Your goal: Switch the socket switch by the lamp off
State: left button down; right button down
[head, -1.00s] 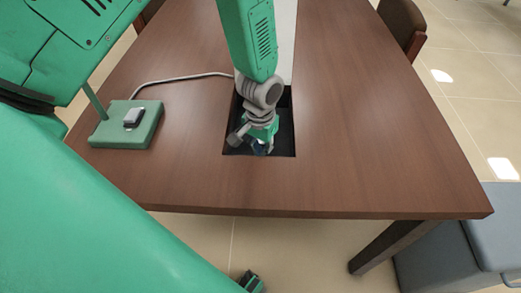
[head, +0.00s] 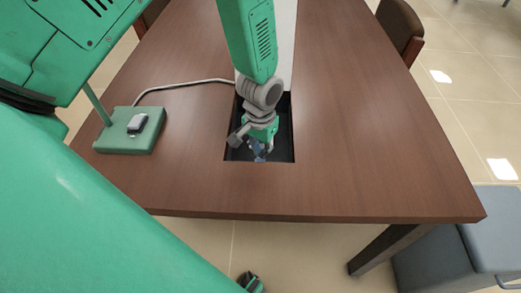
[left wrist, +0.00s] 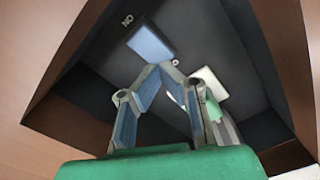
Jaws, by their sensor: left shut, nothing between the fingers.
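The lamp's green base (head: 112,142) stands on the left of the table, with a small grey-white block on top. The socket recess (head: 232,153) is a dark rectangular well in the tabletop. My left gripper (head: 260,156) points down into it, shut and empty. In the left wrist view its fingertips (left wrist: 165,70) meet just below a blue-lit rectangular switch (left wrist: 150,43), with "ON" printed upside down beside it. I cannot tell whether the tips touch the switch. The fingers partly hide a pale block (left wrist: 208,84) in the recess.
A wooden table (head: 370,150) surrounds the recess and is clear on its right. A pale cable (head: 180,84) runs from the lamp base to the recess. A chair (head: 402,30) stands at the back right and a blue-grey seat (head: 490,240) at the front right.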

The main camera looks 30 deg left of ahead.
notch_tip(320, 180, up, 8)
jog(key=p, duration=0.8)
jog(key=shift+r, duration=0.2)
